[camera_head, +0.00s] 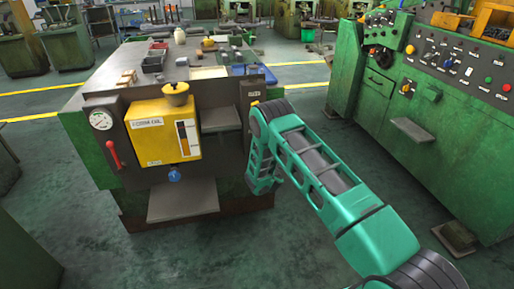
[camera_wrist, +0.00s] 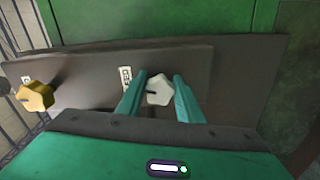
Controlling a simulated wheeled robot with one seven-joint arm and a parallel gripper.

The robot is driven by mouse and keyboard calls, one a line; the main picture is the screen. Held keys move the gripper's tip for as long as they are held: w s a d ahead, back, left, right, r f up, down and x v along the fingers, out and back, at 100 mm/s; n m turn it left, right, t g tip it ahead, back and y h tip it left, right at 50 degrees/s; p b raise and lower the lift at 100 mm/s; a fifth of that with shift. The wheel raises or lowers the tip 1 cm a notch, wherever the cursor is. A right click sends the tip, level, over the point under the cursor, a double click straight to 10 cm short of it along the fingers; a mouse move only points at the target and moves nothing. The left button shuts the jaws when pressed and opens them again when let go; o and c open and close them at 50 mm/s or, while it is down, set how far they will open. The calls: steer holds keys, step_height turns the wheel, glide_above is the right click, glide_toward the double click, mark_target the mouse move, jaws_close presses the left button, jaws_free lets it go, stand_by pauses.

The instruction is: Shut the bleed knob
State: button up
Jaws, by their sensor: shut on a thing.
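A pale grey, lobed knob (camera_wrist: 159,91) sits on a dark plate (camera_wrist: 228,65) in the wrist view. My gripper (camera_wrist: 159,76) has its two teal fingers on either side of this knob and is shut on it. A dark line shows on the knob's face. A yellow lobed knob (camera_wrist: 35,96) stands to the left on the same plate, apart from the fingers. Small white labels sit beside both knobs; their lettering is too small to read, so I cannot tell which one is named bleed. In the head view my arm hides the pale knob.
The green bench (camera_head: 95,150) carries a yellow oil box (camera_head: 160,142), a gauge (camera_head: 101,119), a red lever (camera_head: 113,153), a blue knob (camera_head: 175,174) and a low grey shelf (camera_head: 184,200). A green machine (camera_head: 440,130) stands at right.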

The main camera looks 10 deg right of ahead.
steer(key=shift+a+n, duration=0.2)
steer(key=shift+n, duration=0.55)
steer(key=shift+a+n, duration=0.15)
steer(key=shift+n, duration=0.6)
steer(key=o, duration=1.1)
steer(key=shift+f, duration=0.1)
steer(key=shift+c, duration=0.2)
steer(key=shift+d, duration=0.15)
